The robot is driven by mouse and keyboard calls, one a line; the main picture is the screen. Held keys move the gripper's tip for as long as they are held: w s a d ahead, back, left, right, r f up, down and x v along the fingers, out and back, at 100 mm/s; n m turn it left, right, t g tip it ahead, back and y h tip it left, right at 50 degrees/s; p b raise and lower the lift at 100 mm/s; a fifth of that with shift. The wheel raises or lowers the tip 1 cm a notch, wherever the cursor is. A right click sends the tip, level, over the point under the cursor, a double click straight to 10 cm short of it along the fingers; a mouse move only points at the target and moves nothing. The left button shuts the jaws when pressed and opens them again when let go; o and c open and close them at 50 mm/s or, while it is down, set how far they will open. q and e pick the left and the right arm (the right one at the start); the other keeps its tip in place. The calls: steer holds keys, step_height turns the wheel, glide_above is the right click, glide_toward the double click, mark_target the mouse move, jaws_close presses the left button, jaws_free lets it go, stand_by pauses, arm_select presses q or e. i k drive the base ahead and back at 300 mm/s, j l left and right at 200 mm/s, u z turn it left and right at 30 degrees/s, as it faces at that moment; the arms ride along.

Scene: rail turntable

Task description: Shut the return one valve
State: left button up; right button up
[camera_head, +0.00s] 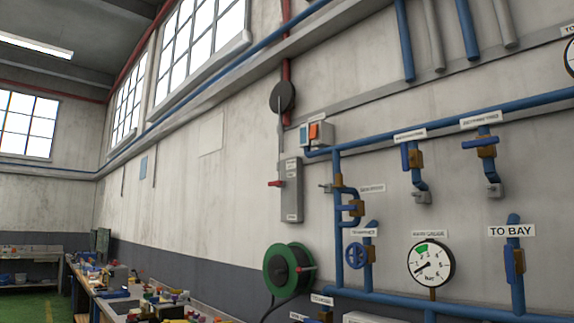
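Two small lever valves hang below the upper blue pipe at the right, each under a white label too small to read surely. I cannot tell for certain which one is return one. The left valve (413,158) has a brass body and a blue lever standing nearly upright, along its pipe. The right valve (486,149) has a brass body and a blue lever lying nearly level, across its pipe. Neither of my grippers is in view.
A "TO BAY" valve (514,261) with an upright blue lever, a round gauge (431,262) and a blue handwheel (355,255) sit lower on the wall. A green hose reel (288,270) hangs left of them. A cluttered workbench (105,306) runs along the wall.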

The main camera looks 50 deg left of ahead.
mark_target(407, 159)
steer(key=u, duration=0.8)
